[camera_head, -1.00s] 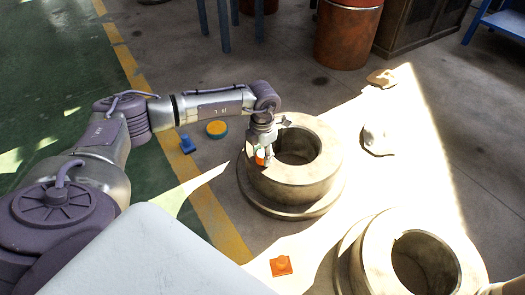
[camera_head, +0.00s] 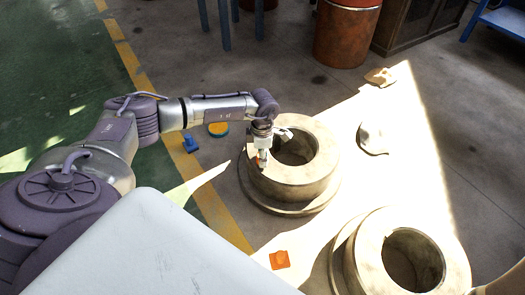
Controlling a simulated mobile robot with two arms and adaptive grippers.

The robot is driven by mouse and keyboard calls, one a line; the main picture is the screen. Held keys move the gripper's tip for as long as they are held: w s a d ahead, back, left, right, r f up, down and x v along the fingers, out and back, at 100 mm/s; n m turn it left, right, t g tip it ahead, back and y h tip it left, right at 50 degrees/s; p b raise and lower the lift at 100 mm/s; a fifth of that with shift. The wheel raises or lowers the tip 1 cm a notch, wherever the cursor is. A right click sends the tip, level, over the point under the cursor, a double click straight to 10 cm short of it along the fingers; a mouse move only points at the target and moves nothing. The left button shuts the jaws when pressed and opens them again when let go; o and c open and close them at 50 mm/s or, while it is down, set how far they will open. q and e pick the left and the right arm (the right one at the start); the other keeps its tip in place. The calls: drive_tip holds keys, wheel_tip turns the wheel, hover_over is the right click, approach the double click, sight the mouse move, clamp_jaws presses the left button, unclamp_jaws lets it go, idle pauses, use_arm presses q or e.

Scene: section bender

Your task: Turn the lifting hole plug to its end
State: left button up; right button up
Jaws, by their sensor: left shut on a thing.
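The lifting hole plug (camera_head: 260,161) is a small orange piece at the left part of the top rim of the farther thick metal ring (camera_head: 290,186). My left gripper (camera_head: 263,158) points down at that rim and is shut on the plug. The gripper's fingers cover most of the plug, so its thread and how deep it sits are hidden. My right gripper is not in view.
A second thick ring (camera_head: 367,262) stands at the lower right. An orange piece (camera_head: 280,260), a blue piece (camera_head: 190,143) and a yellow-blue disc (camera_head: 218,129) lie on the floor. A rusty drum (camera_head: 346,35) stands behind.

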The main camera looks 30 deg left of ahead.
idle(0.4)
use_arm(q)
drive_tip(key=o, duration=1.1)
drive_tip(key=shift+o, duration=0.2)
wheel_tip(320, 180, up, 12)
